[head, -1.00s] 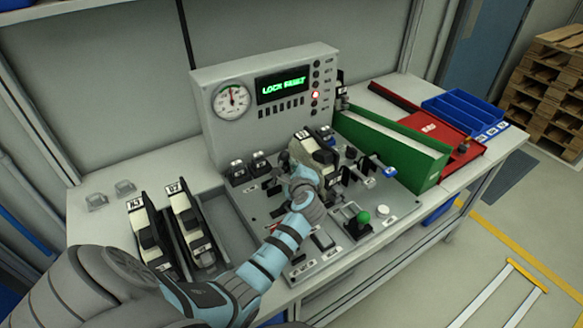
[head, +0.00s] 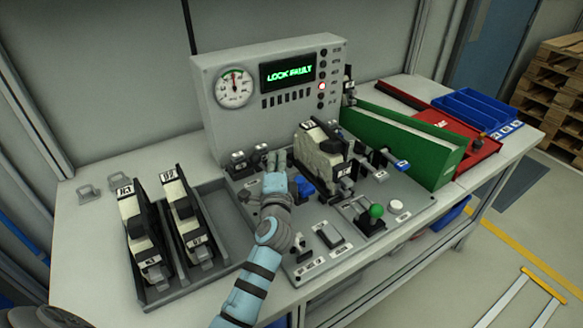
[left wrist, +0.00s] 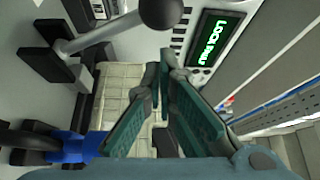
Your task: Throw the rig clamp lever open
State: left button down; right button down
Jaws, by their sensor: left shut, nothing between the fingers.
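My left gripper (head: 275,158) is shut and empty, above the left part of the rig plate (head: 330,212), left of a pale module (head: 318,160) seated in the rig. In the left wrist view its teal fingers (left wrist: 170,80) come together in front of the pale module (left wrist: 120,85). A lever with a grey rod and black ball knob (left wrist: 162,12) lies beyond the fingers, apart from them. It may be the clamp lever; the label is not readable. A blue part (head: 304,186) sits just right of the gripper. My right gripper is out of view.
A grey console (head: 265,95) behind the rig reads "LOCK FAULT" with a red lamp lit. A green-knobbed lever (head: 376,211) and a blue-tipped lever (head: 403,165) stand on the right. Two modules sit in a tray (head: 225,238) at left. A green bin (head: 410,145) borders the right.

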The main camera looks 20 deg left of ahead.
pick_arm(q)
jog(key=shift+s+a+b, duration=0.35)
jog(key=shift+s+a, duration=0.15)
jog(key=shift+s, duration=0.25)
notch_tip(320, 180, up, 10)
dwell(0.5)
